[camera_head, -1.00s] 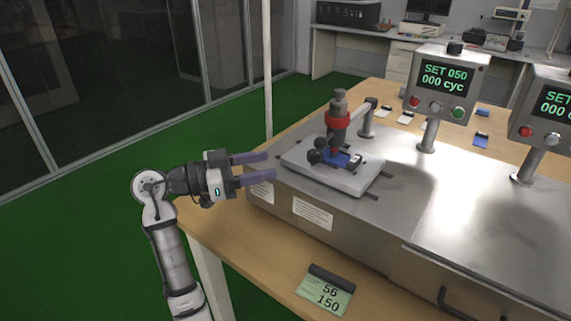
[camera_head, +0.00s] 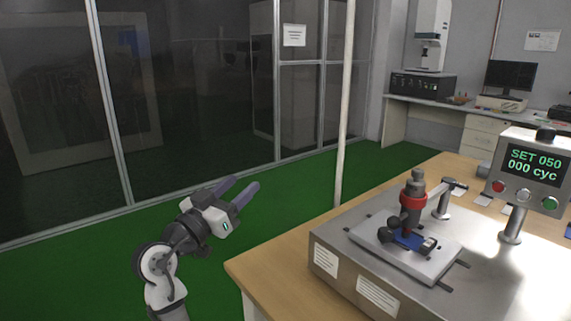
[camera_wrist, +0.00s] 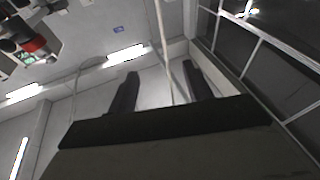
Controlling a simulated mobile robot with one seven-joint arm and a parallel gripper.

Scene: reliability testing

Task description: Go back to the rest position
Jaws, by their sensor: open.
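My gripper (camera_head: 238,190) is open and empty in the head view, held over the green floor to the left of the workbench. Its two fingers point up and to the right, clear of everything. In the wrist view my gripper (camera_wrist: 160,90) shows its two dark fingers apart with nothing between them. Behind them are a pale wall, bright strip lights and a thin pole.
A test rig (camera_head: 412,205) with a red collar stands on a metal box on the wooden workbench (camera_head: 262,270), holding a blue part (camera_head: 408,239). A control box (camera_head: 530,170) reads SET 050, 000 cyc. A white pole (camera_head: 345,110) stands behind. Glass partitions line the left.

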